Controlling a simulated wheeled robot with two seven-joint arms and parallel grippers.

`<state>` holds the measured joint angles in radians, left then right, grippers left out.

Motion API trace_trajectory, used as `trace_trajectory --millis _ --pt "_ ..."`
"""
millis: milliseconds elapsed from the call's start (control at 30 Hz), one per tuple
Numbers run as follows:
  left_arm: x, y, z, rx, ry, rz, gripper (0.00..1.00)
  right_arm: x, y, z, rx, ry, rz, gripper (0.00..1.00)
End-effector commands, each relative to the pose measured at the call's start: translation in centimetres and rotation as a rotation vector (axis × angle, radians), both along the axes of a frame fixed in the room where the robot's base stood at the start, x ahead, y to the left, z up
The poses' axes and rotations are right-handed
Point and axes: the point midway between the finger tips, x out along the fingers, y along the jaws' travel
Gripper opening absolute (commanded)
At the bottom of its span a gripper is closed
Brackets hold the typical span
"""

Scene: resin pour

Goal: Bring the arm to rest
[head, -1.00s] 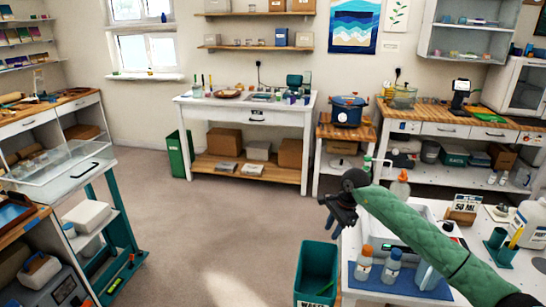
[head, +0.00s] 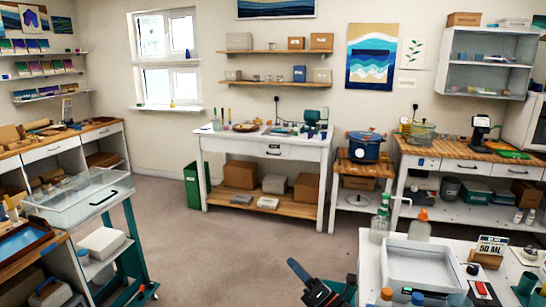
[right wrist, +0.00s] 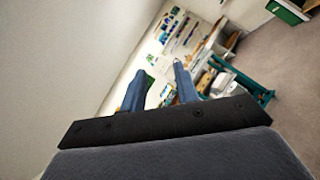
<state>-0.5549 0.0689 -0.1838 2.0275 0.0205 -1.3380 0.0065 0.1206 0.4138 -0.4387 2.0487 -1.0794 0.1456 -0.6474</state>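My right gripper (head: 312,283) shows at the bottom middle of the head view, dark, left of the white work table (head: 458,250) and clear of it. In the right wrist view its two blue-grey fingers (right wrist: 158,68) stand apart with nothing between them. That view looks tilted across the room towards the wall shelves. My left gripper is in neither view now.
The white work table holds a white tray (head: 421,266), a pump bottle (head: 381,222), an orange-capped bottle (head: 420,227) and a 50 ML sign (head: 490,248). A clear-topped cart (head: 82,192) stands at the left. The carpet (head: 235,250) between them is open.

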Motion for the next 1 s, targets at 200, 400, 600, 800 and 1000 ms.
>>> trace_trajectory --millis 200,400,600,800,1000 --pt "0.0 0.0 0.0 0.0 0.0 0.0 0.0 -1.8 -5.9 -2.7 0.447 0.351 -0.219 0.31" --pt "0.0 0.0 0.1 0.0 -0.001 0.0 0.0 -5.3 -11.2 -8.3 0.823 0.691 -0.432 0.31" --pt "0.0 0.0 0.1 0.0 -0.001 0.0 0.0 -11.7 -14.7 -15.4 1.155 1.038 -0.667 0.31" --pt "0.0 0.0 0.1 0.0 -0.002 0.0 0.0 -20.1 -15.9 -21.2 1.408 1.355 -0.906 0.31" --pt "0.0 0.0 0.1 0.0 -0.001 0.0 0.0 -26.1 -15.8 -23.7 1.53 1.546 -1.069 0.31"
